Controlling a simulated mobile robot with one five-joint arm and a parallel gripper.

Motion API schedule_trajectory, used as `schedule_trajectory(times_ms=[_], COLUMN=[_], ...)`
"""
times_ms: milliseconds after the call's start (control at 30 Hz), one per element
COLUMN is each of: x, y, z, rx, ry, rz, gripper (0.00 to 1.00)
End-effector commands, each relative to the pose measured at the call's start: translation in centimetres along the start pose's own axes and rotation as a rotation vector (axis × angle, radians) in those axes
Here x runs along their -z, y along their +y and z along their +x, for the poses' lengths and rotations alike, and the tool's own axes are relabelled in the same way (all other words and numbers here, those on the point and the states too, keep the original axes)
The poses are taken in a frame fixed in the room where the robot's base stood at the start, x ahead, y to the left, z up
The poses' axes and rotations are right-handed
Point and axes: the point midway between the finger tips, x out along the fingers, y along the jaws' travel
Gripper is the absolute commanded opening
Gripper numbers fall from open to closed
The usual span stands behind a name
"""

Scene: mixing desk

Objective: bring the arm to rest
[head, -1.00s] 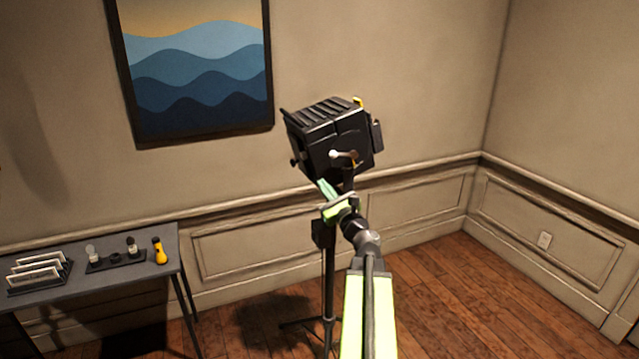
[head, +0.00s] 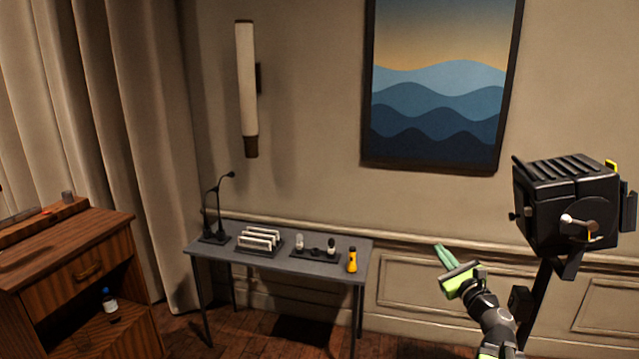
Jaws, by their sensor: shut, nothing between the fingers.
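My gripper (head: 444,256) is at the lower right of the head view, green, with its fingers together and nothing between them. It points up and to the left, in front of the panelled wall. My arm's dark wrist runs down from it to the bottom edge. The gripper shows to the left of the black studio lamp (head: 568,212) and apart from it in the picture. Most of my arm is out of view.
A grey table (head: 215,252) holds a yellow torch (head: 352,260), a rack of white cards (head: 258,240) and a dark desk lamp (head: 212,210). A wooden cabinet (head: 70,255) with a small bottle (head: 109,299) stands left. The lamp's stand is beside my arm.

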Motion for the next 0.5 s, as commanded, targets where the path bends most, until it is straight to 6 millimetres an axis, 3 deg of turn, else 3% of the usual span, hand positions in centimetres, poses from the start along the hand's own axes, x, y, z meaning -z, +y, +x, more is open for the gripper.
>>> schedule_trajectory(times_ms=[33,100,267,400,500], x=[-0.7,-1.4,-1.9,0.1,3.8], y=[4.4,10.5,24.6,36.3,41.6], z=[1.6,3.1,3.6,0.2,-4.9], rx=[-0.090,-0.222,-0.564,-0.941,-1.288], ry=[-0.003,-0.004,-0.030,-0.090,-0.149], rz=[-0.050,-0.150,-0.461,-0.852,-1.217], gripper=[0.00,0.00,0.00,0.00,0.00])
